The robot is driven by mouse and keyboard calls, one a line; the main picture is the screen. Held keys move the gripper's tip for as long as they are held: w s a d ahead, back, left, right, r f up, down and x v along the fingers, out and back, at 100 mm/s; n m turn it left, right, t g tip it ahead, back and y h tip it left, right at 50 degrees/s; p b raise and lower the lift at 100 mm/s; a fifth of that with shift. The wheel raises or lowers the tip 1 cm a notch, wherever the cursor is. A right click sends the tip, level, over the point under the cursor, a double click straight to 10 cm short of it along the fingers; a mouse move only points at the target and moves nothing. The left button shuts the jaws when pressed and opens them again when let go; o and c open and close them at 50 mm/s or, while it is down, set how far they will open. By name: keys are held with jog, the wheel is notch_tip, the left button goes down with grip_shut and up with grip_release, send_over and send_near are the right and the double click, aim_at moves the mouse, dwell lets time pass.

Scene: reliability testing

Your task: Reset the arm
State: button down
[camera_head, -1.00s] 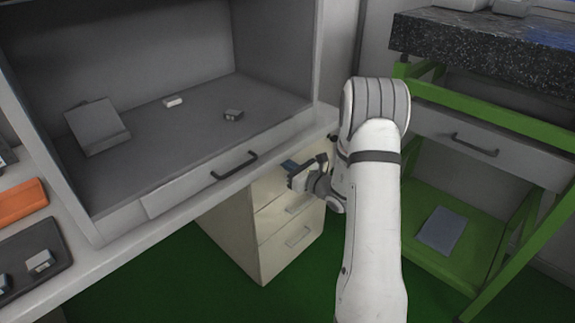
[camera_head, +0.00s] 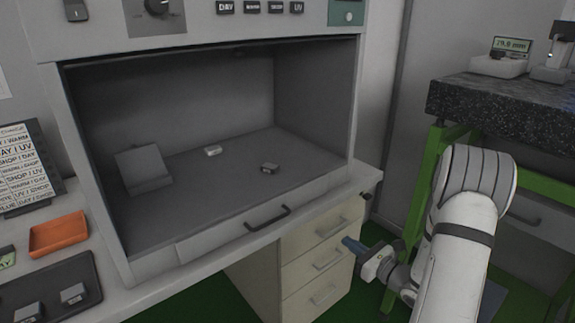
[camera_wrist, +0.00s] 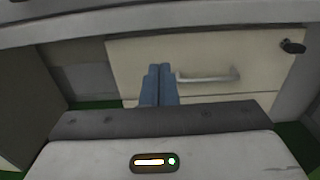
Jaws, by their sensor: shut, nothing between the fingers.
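My gripper (camera_head: 350,243) is at the lower right of the head view, in front of the cream drawer unit (camera_head: 318,262) under the bench. Its blue fingers point left toward the drawers. In the wrist view the two blue fingers of my gripper (camera_wrist: 158,84) are together with nothing between them. Behind them is a cream drawer front (camera_wrist: 215,62) with a metal handle (camera_wrist: 208,77). I cannot tell how far the fingertips are from the drawer front.
The grey booth (camera_head: 200,190) holds a grey wedge-shaped block (camera_head: 143,168) and two small blocks, one white (camera_head: 213,151) and one dark (camera_head: 270,168). An orange tray (camera_head: 58,234) and a dark tray (camera_head: 50,290) lie at left. A green-framed table (camera_head: 500,112) stands at right.

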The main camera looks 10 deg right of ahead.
jog(key=s+a+r+n+g+y+p, duration=0.3)
jog(key=s+a+r+n+g+p, duration=0.85)
jog(key=a+r+n, duration=0.55)
jog(key=s+d+r+n+g+h+p, duration=0.1)
jog(key=s+d+r+n+h+p, duration=0.3)
jog(key=s+r+n+h+p, duration=0.4)
jog(key=s+r+n+h, duration=0.4)
jog(key=r, duration=0.4)
jog(key=shift+s+d+n+p, duration=0.15)
jog(key=shift+s+n+p, duration=0.15)
jog(key=shift+n+p, duration=0.1)
jog(key=shift+g, duration=0.25)
